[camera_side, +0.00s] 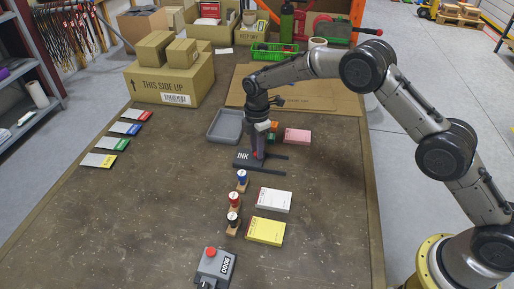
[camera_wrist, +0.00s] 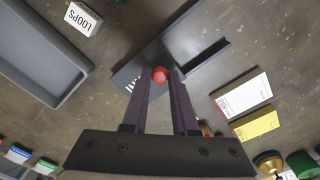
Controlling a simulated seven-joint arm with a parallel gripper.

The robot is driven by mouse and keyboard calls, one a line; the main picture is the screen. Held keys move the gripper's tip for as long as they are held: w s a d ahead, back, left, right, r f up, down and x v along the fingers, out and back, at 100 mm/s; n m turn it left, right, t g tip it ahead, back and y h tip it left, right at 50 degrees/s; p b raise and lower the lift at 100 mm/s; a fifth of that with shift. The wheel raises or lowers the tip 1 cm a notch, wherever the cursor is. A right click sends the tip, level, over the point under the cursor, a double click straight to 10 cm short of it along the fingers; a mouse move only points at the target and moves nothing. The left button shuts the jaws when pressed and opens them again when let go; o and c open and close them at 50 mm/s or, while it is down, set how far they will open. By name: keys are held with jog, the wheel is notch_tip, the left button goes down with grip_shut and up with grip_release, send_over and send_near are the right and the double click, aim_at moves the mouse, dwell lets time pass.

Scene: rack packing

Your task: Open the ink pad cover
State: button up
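The ink pad (camera_side: 243,157) is a dark grey block marked INK in the middle of the table, with two thin rails running out to its right. Its dark cover (camera_wrist: 127,76) lies over it, with a round red knob (camera_wrist: 160,74) on top. No inked surface shows. My gripper (camera_side: 257,157) points straight down over the pad, its fingertips on either side of the knob. In the wrist view, the fingers (camera_wrist: 161,77) stand close around the knob, and it nearly fills the gap. I cannot tell whether they press on it.
A grey tray (camera_side: 209,137) stands left behind the pad, and a pink box (camera_side: 297,136) stands to the right. Stamps with blue (camera_side: 242,176), red and black tops stand in front, near white (camera_side: 273,200) and yellow boxes. Bare table lies left of the pad.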

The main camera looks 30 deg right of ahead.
grip_shut()
jog(key=shift+r, duration=0.1)
dwell(0.9)
